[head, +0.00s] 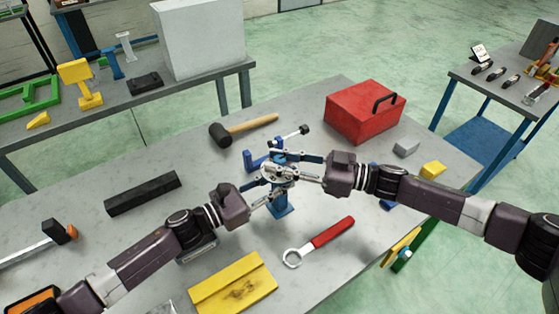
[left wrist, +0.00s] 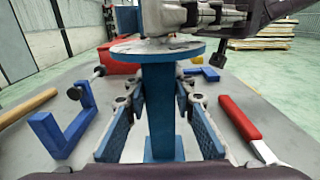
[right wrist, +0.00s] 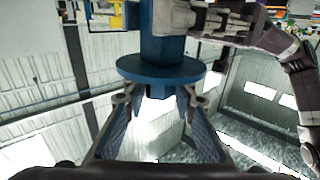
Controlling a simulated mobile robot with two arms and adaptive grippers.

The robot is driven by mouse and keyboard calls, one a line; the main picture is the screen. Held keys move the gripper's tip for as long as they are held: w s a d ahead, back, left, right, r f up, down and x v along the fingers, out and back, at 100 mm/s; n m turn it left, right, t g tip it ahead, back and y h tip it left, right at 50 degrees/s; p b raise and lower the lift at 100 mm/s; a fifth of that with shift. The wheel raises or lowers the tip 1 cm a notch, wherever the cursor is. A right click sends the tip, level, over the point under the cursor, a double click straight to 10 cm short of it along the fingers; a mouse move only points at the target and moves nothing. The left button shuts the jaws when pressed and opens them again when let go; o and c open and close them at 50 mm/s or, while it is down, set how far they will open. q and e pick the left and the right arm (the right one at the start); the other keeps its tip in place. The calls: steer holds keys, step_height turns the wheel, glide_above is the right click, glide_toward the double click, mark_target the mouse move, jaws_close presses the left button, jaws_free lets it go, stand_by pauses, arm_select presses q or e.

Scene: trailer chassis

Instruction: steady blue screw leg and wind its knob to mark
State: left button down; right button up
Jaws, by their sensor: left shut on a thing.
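The blue screw leg (head: 281,209) stands upright on the grey bench in the middle of the head view. My left gripper (head: 266,199) comes from the left and is shut on its post (left wrist: 161,95), below a round blue disc (left wrist: 158,51). My right gripper (head: 297,170) comes from the right at the leg's upper end. In the right wrist view, its fingers stand apart on either side of a short blue part by the disc (right wrist: 160,69). The grippers hide much of the leg's top in the head view. I cannot make out the knob clearly or any mark.
Behind the leg lie a blue bracket (left wrist: 62,130) and a mallet (head: 243,130). A red toolbox (head: 365,111) stands at the back right. A red-handled wrench (head: 322,240) and a yellow plate (head: 232,283) lie in front. A black bar (head: 142,193) lies left.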

jaws_close()
steer(key=shift+m+t, duration=0.3)
steer(key=shift+t, duration=0.2)
steer(key=m+t+h, duration=0.1)
steer(key=t, duration=0.1)
steer(key=m+t+h, duration=0.1)
steer(key=m+t, duration=0.1)
steer(key=m+t+h, duration=0.1)
steer(key=t, duration=0.1)
steer(key=shift+s+a+m+h, duration=0.2)
steer(key=shift+a+m+h, duration=0.1)
steer(key=shift+m, duration=0.1)
steer(key=m+t+h, duration=0.3)
steer(key=shift+r+t+h, duration=0.15)
steer(key=shift+t+h, duration=0.15)
steer(key=shift+h, duration=0.1)
steer(key=shift+w+m+t+h, duration=0.15)
steer(key=shift+m+t+h, duration=0.65)
steer(key=shift+h, duration=0.5)
steer(key=shift+d+m+h, duration=0.15)
steer(key=shift+m+h, duration=0.35)
steer(key=shift+h, duration=0.1)
